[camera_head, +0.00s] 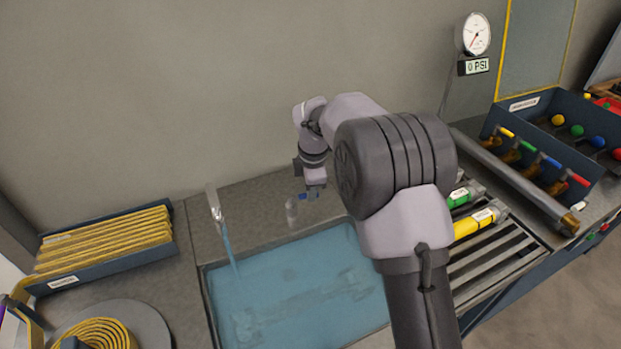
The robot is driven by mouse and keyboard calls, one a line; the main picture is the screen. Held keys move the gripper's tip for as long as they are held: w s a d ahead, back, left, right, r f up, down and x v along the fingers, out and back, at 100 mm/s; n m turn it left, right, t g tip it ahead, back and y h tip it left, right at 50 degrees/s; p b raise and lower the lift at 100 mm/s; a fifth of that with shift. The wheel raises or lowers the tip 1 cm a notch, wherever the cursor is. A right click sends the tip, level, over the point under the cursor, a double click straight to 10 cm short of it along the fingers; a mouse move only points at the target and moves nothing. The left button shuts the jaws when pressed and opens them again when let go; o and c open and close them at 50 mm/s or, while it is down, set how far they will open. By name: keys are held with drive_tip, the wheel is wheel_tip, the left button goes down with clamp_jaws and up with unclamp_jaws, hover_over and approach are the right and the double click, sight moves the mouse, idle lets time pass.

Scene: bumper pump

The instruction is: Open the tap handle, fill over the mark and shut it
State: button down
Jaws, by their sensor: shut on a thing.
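My gripper (314,187) points down behind the basin and is shut on a small blue handle (305,197). The handle sits beside a short grey post (291,211) at the basin's back edge. To the left, a pale tap spout (214,203) stands on the counter, and a blue stream of water (229,248) runs from it into the basin. The basin (203,290) holds blue water (285,285) with ripples and faint reflections. I cannot make out a fill mark. My arm hides the basin's right part.
A blue tray (105,262) of yellow strips and a coiled yellow hose (95,340) are at left. Right are a slatted rack (490,265) with green and yellow cylinders, a long bar (515,185), bins of coloured valves (545,140) and a gauge (476,35) above a "0 PSI" display.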

drive_tip(key=n+p, duration=0.1)
drive_tip(key=w+n+p, duration=0.1)
drive_tip(key=p, duration=0.1)
drive_tip(key=shift+r, duration=0.4)
drive_tip(key=shift+w+a+f+n+p, duration=0.2)
drive_tip(key=shift+f+n+p, duration=0.1)
drive_tip(key=shift+f+n, duration=0.15)
drive_tip(key=c, duration=1.4)
unclamp_jaws()
drive_tip(key=s+r+p, duration=0.1)
drive_tip(key=r, duration=0.4)
drive_tip(key=s+d+r+p, duration=0.1)
drive_tip(key=r+p, duration=0.1)
drive_tip(key=r, duration=0.4)
drive_tip(key=s+r+p, duration=0.1)
drive_tip(key=r+p, duration=0.1)
drive_tip(key=r, duration=0.4)
drive_tip(key=shift+s+d+r, duration=0.1)
drive_tip(key=shift+d, duration=0.15)
